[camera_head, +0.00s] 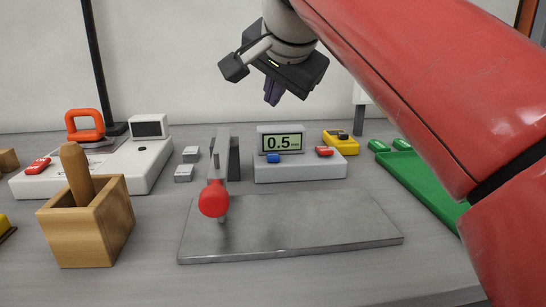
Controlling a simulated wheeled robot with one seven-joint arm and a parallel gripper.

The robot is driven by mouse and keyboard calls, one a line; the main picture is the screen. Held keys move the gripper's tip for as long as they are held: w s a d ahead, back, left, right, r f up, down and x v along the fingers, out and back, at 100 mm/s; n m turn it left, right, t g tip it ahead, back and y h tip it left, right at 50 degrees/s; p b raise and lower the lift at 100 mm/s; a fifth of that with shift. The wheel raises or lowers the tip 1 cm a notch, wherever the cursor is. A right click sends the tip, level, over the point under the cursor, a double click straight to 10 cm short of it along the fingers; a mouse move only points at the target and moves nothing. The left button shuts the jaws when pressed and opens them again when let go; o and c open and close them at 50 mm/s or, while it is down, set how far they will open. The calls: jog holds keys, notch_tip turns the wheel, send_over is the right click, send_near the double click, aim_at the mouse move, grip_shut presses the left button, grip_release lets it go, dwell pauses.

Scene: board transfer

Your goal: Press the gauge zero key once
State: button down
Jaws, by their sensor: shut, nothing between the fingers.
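The gauge (300,172) is a light grey box with a raised screen (283,142) reading 0.5. A blue key (273,159) sits on its top in front of the screen, and a red key (324,151) sits to the right. No readable label shows on either key, so I cannot tell which one is the zero key. My gripper (272,97) hangs in the air above and behind the gauge in the picture, pointing down. Its dark fingers are shut and empty, apart from the gauge.
A metal plate (310,232) lies in front of the gauge. A red-knobbed lever (214,199) stands left of it. A yellow device (342,145) and a green tray (420,180) are to the right. A wooden box (88,238) and a white scale-like unit (140,165) are at left.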

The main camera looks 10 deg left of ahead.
jog(key=b, duration=0.6)
send_over(274, 164)
notch_tip(274, 164, down, 6)
jog(key=shift+f, duration=0.6)
jog(key=shift+f+b, duration=0.1)
jog(key=shift+b, duration=0.2)
dwell(0.8)
jog(key=shift+f, duration=0.3)
jog(key=shift+f+b, duration=0.45)
jog(key=shift+b, duration=0.05)
dwell(0.6)
jog(key=shift+r+p, duration=0.9)
jog(key=shift+p, duration=0.15)
